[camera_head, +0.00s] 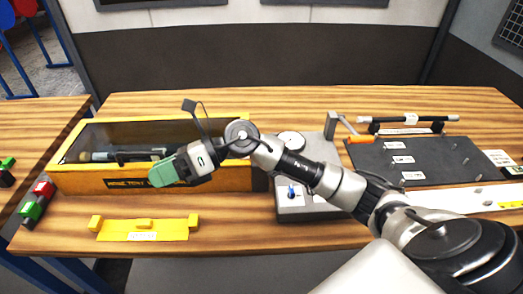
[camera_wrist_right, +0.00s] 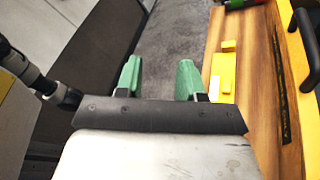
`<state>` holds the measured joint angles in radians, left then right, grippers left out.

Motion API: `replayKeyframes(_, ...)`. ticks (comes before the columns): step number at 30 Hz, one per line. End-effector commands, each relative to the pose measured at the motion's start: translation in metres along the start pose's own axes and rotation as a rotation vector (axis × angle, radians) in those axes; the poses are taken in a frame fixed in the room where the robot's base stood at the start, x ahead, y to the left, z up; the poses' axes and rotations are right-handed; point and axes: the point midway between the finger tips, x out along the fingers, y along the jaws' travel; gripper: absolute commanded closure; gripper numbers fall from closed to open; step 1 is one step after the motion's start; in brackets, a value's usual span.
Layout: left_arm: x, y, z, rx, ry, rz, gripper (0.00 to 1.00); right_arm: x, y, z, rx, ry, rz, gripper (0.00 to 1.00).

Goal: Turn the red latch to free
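My right gripper (camera_head: 163,173) reaches in from the right, with its green fingers over the front wall of the yellow case (camera_head: 215,180). In the right wrist view the two fingers (camera_wrist_right: 158,80) stand apart with nothing between them. I cannot make out a red latch for certain. An orange-red handle (camera_head: 358,139) sits on a grey crank behind my right arm. My left gripper is not in view.
A yellow bracket (camera_head: 144,231) lies on the wooden table in front of the case. A grey panel with a blue knob (camera_head: 291,191) is partly hidden by my arm. A dark mat (camera_head: 435,158) with a black bar behind it is at the right.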

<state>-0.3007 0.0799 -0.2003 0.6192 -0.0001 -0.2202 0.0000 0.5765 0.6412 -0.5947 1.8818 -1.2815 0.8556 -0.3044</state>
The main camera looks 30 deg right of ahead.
Motion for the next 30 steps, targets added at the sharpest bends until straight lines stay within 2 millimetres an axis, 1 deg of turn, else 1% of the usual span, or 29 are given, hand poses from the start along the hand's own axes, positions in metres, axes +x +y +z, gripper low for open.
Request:
replayKeyframes(1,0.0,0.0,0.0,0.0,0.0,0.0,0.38,-0.012,-0.014,-0.003,-0.085,0.142,-0.06,0.62)
replayKeyframes(2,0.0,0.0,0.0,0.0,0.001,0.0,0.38,-0.02,-0.022,-0.006,-0.127,0.229,-0.094,0.62)
replayKeyframes(3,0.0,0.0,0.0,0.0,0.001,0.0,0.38,-0.034,-0.034,-0.01,-0.175,0.345,-0.145,0.62)
replayKeyframes(5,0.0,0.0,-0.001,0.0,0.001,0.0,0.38,-0.06,-0.051,-0.012,-0.231,0.518,-0.227,0.62)
replayKeyframes(6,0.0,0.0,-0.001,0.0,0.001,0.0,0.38,-0.08,-0.062,-0.013,-0.254,0.63,-0.285,0.62)
replayKeyframes(8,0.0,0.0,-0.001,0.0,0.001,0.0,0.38,-0.113,-0.075,-0.01,-0.272,0.786,-0.37,0.62)
replayKeyframes(9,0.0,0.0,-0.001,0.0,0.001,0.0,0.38,-0.135,-0.081,-0.006,-0.273,0.878,-0.425,0.62)
replayKeyframes(12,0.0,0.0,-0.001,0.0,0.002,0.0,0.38,-0.185,-0.088,0.003,-0.245,1.066,-0.54,0.62)
replayKeyframes(15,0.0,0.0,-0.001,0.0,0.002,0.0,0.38,-0.219,-0.088,0.01,-0.205,1.185,-0.617,0.62)
replayKeyframes(18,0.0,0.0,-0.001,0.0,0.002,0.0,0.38,-0.237,-0.086,0.014,-0.178,1.244,-0.654,0.62)
replayKeyframes(20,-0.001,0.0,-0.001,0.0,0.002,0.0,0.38,-0.24,-0.087,0.012,-0.17,1.258,-0.66,0.62)
replayKeyframes(23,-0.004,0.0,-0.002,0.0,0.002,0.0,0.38,-0.24,-0.091,0.005,-0.168,1.263,-0.661,0.62)
replayKeyframes(30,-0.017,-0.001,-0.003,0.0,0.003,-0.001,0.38,-0.232,-0.114,-0.032,-0.166,1.262,-0.657,0.62)
